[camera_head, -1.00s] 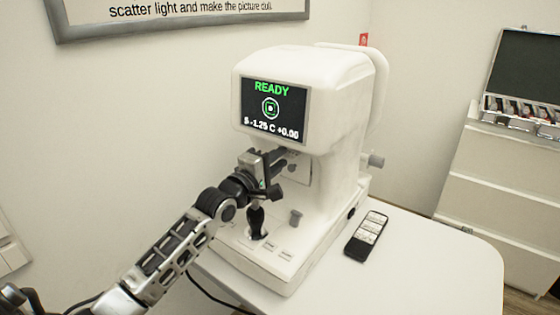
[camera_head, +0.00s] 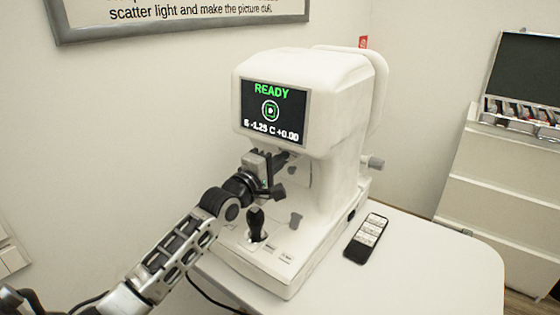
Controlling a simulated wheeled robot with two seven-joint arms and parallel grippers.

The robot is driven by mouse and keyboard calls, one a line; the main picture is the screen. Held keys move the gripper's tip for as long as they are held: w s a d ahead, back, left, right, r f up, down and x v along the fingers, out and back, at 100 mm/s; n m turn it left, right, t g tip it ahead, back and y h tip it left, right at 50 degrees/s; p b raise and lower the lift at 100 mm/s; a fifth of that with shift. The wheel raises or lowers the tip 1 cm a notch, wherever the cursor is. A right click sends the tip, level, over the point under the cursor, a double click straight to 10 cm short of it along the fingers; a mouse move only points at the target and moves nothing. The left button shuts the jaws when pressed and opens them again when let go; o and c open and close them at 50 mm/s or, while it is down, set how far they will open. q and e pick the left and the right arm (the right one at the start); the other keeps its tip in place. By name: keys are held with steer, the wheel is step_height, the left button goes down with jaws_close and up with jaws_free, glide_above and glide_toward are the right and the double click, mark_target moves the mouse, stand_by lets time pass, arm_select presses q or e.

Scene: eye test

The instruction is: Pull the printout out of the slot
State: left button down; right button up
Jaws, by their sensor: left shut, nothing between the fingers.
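The white eye-test machine (camera_head: 318,100) stands on the table, and its screen (camera_head: 272,110) reads READY with a line of figures. My left gripper (camera_head: 278,172) is at the front of the machine, below the screen and above the black joystick (camera_head: 256,222). Its fingers are shut with nothing between them. They point toward the machine's recessed front panel (camera_head: 299,174). The gripper covers part of that panel. I cannot make out the printout or its slot. My right gripper is not in view.
A black remote (camera_head: 367,238) with pale buttons lies on the white table (camera_head: 425,262), right of the machine. The table's right part is clear. A white drawer cabinet (camera_head: 492,205) with an open lens case (camera_head: 518,122) stands at the right.

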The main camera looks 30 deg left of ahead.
arm_select(q)
steer(key=s+p, duration=0.4)
steer(key=s, duration=0.3)
steer(key=shift+s+a, duration=0.25)
steer(key=shift+a, duration=0.05)
stand_by(0.4)
